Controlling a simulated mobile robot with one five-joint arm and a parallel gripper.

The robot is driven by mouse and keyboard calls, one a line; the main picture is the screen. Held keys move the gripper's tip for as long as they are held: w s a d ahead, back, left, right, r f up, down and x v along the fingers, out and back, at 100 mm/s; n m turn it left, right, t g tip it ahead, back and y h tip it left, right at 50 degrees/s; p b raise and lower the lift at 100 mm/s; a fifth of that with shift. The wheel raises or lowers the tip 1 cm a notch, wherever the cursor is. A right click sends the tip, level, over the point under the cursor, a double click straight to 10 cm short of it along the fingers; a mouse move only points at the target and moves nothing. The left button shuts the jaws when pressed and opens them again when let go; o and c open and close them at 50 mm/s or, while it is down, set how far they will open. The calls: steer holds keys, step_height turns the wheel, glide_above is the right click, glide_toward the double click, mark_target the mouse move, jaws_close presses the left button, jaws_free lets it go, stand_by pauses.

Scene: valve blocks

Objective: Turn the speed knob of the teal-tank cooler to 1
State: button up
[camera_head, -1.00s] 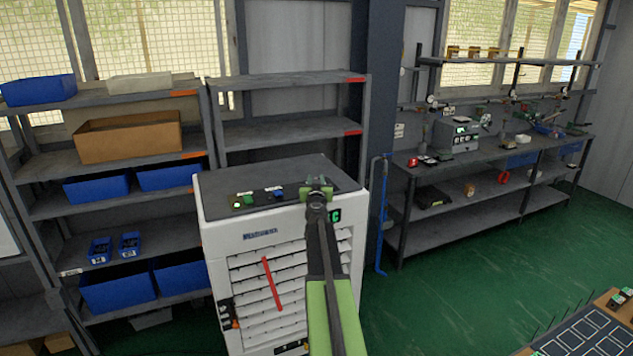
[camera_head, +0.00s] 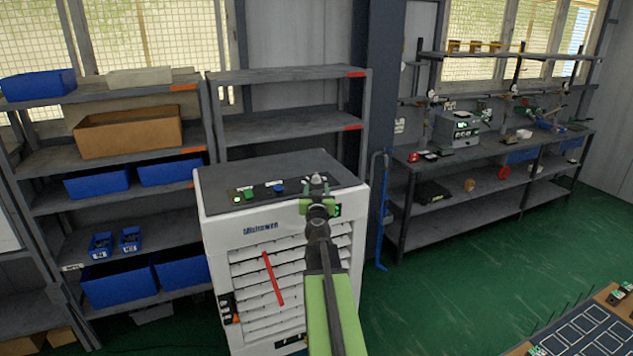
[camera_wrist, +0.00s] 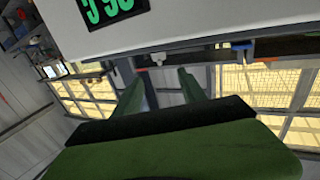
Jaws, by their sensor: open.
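The white cooler (camera_head: 215,230) stands upright in the head view, with a dark top panel (camera_head: 270,170), a louvred front and a red strip. A green knob (camera_head: 248,194) and a blue knob (camera_head: 279,189) sit on the panel's front part. A small grey knob (camera_head: 316,181) shows just behind my gripper (camera_head: 318,200). My gripper is open and empty at the cooler's top front edge. In the wrist view, the open fingers (camera_wrist: 160,85) point toward a pale knob (camera_wrist: 157,59), apart from it. Knob markings are too small to read. No teal tank is visible.
A green-digit display (camera_wrist: 112,12) shows in the wrist view, partly hidden behind my arm in the head view. Shelves with blue bins (camera_head: 120,288) stand left. A workbench (camera_head: 470,160) stands right. Green floor (camera_head: 440,290) is clear between cooler and bench.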

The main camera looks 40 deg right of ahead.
steer(key=v, duration=0.6)
steer(key=shift+s, duration=0.1)
